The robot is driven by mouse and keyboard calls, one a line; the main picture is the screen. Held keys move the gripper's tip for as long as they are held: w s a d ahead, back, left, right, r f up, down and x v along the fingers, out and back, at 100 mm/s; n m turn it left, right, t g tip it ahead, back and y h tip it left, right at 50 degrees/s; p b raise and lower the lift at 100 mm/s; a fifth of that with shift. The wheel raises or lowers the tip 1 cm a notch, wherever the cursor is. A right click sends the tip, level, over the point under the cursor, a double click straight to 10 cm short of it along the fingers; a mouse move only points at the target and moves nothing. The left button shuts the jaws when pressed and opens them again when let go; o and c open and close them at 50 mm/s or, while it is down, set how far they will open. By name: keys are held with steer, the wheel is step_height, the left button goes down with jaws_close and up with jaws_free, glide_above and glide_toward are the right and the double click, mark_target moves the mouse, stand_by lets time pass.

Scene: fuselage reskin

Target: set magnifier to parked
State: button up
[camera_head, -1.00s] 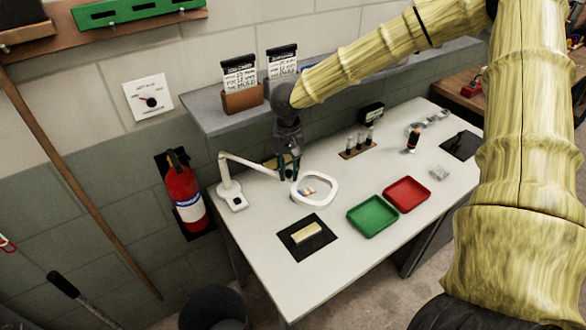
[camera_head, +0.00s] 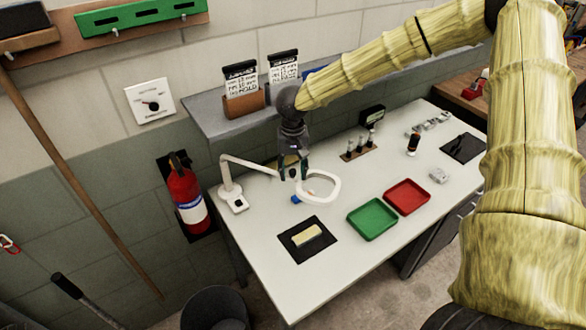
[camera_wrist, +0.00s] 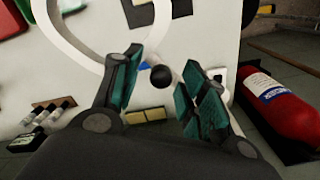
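The magnifier is a white bench lamp with a base (camera_head: 232,199), a thin jointed arm (camera_head: 250,165) and a ring-shaped head (camera_head: 334,188) over the bench. In the wrist view the white ring (camera_wrist: 72,52) is at the upper left. A black round knob (camera_wrist: 161,76) by the ring's joint lies between my fingers. My gripper (camera_head: 294,176) points down at the ring's left side, where the arm meets it. In the wrist view my gripper (camera_wrist: 160,88) has its green-padded fingers apart on either side of the knob, with visible gaps.
A green tray (camera_head: 372,219), a red tray (camera_head: 407,196) and a black mat (camera_head: 290,247) with a yellowish block (camera_head: 307,235) lie on the bench. A small blue item (camera_head: 296,199) is beside the ring. A shelf (camera_head: 205,112) overhangs behind; a fire extinguisher (camera_head: 186,190) hangs left.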

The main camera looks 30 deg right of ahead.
steer(key=shift+r, duration=0.15)
step_height(320, 180, up, 12)
stand_by(0.6)
